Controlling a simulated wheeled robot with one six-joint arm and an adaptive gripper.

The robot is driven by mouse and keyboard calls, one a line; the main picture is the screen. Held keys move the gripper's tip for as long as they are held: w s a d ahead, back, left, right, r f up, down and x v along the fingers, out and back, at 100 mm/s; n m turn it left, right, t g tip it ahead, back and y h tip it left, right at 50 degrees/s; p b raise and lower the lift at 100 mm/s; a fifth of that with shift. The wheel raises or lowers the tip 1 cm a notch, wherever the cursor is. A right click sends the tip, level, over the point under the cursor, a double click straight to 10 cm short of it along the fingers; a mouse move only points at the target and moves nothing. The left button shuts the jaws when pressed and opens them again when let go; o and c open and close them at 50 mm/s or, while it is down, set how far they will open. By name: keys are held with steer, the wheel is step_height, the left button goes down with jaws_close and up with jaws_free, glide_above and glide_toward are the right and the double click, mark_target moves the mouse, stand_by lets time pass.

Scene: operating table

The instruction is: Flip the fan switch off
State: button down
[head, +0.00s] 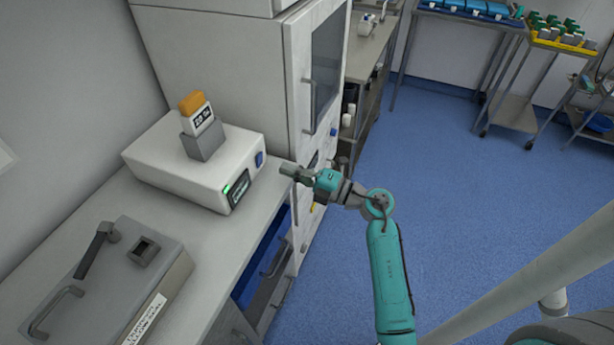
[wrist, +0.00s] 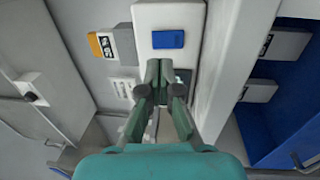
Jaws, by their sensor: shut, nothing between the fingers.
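A blue rectangular switch (head: 259,159) sits on the front of a white box (head: 160,172) on the counter. It also shows in the wrist view (wrist: 168,39), just beyond my fingertips. My gripper (head: 288,170) is shut and empty, off the box's front face, near the switch. In the wrist view my gripper (wrist: 166,66) lies between the switch and me, and its fingers partly hide the box's dark display. I see no fan label, and I cannot tell the switch's position.
The display (head: 238,190) shows green light beside the switch. A grey block with a white and orange piece (head: 192,102) stands on the box. A tall cabinet (head: 300,75) rises behind, with another blue spot (head: 333,131). A grey lidded unit (head: 110,285) lies nearer.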

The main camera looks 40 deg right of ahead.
mark_target(260, 158)
steer(key=x, duration=0.5)
steer(key=shift+w+a, duration=0.15)
steer(key=shift+w, duration=0.15)
steer(key=shift+r, duration=0.1)
steer(key=shift+w+a+r, duration=0.1)
steer(key=shift+w+a, duration=0.05)
steer(key=shift+w, duration=0.1)
steer(key=shift+s, duration=0.1)
